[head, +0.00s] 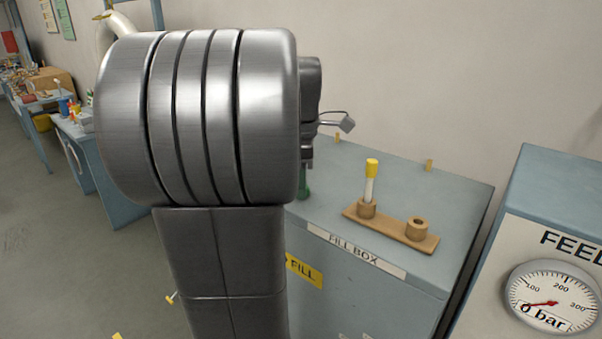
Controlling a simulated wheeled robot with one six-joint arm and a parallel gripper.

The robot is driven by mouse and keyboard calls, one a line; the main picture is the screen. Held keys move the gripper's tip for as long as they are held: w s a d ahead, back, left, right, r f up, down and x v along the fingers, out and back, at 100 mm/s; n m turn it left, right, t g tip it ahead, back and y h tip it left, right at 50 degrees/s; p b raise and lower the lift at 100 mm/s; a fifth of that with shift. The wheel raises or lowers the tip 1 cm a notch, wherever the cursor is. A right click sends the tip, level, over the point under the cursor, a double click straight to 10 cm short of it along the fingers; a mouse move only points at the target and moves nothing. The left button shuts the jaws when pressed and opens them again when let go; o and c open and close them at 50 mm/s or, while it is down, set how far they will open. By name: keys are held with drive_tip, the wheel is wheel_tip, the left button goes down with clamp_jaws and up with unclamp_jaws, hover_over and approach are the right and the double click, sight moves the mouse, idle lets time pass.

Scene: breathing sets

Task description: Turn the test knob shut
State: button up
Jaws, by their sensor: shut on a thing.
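My gripper (307,156) shows only in part at the right edge of my large grey arm link, pointing down over the fill box (455,235). It is shut on a green thing (303,190) standing on the box top, which looks like the test knob. Most of the knob and the fingers are hidden behind my arm, so I cannot tell how far the knob is turned.
A wooden rack (390,228) on the box top has two holders. One holds a yellow-capped tube (370,181); the other is empty. The feed gauge (550,298) stands at the right, its red needle low. A cluttered workbench (75,125) stands at the left.

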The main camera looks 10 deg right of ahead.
drive_tip(key=m+p, duration=0.1)
drive_tip(key=m, duration=0.3)
drive_tip(key=shift+m, duration=0.3)
drive_tip(key=m, duration=0.5)
drive_tip(key=shift+m, duration=0.3)
drive_tip(key=m, duration=0.9)
drive_tip(key=shift+m, duration=0.4)
drive_tip(key=m, duration=0.4)
drive_tip(key=shift+m, duration=0.3)
drive_tip(key=m, duration=0.5)
drive_tip(key=shift+m, duration=0.3)
drive_tip(key=m, duration=1)
drive_tip(key=shift+r, duration=0.1)
drive_tip(key=shift+m, duration=0.3)
